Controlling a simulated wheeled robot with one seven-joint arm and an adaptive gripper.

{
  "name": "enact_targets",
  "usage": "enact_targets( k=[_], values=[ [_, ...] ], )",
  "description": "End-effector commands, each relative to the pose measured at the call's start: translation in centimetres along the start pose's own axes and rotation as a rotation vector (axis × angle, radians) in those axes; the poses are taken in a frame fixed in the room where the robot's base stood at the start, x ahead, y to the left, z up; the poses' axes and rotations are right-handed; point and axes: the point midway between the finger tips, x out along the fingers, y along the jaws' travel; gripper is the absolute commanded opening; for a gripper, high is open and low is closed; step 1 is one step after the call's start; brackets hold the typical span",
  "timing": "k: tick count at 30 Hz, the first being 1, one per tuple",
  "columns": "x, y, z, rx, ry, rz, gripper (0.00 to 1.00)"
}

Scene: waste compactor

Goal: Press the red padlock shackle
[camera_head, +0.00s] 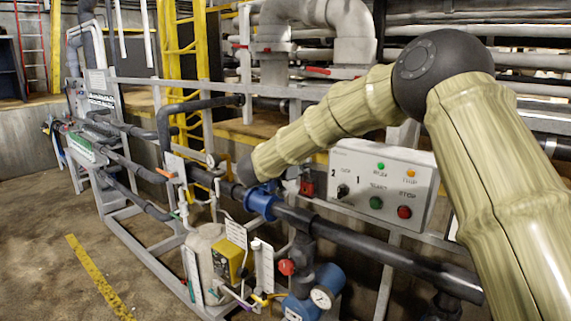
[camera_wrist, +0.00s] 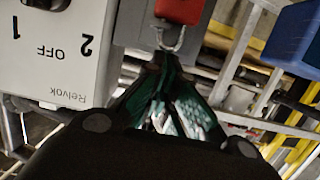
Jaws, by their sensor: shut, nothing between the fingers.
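The red padlock (camera_wrist: 180,10) is at the top middle of the wrist view, cut off by the picture edge. Its pale metal shackle (camera_wrist: 182,42) curves out of it toward my gripper. My gripper (camera_wrist: 168,62) is shut and empty, its dark green fingers drawn together, with the tips right beside the shackle. I cannot tell whether they touch it. In the head view the padlock (camera_head: 307,188) is a small red patch just left of the control panel, and my gripper (camera_head: 291,185) is small and dark beside it, partly hidden.
The white control panel (camera_head: 383,186) with buttons and a rotary switch is close by; it also fills the upper left of the wrist view (camera_wrist: 55,45). A blue pipe flange (camera_head: 262,203) and a dark pipe (camera_head: 370,238) run below my arm. Floor is clear at left.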

Motion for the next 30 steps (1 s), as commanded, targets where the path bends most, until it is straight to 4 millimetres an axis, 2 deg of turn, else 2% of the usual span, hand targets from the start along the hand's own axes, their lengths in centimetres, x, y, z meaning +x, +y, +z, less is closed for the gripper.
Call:
enact_targets(
  k=[2,13,21,30],
  values=[
    [0.5,0.6,0.2,0.001,-0.003,0.007,0.00],
    [0.4,0.5,0.0,0.000,-0.003,0.007,0.00],
    [-0.1,0.7,-2.4,0.002,-0.002,0.008,0.00],
    [-0.6,0.9,-4.0,0.003,-0.001,0.010,0.00]
  ],
)
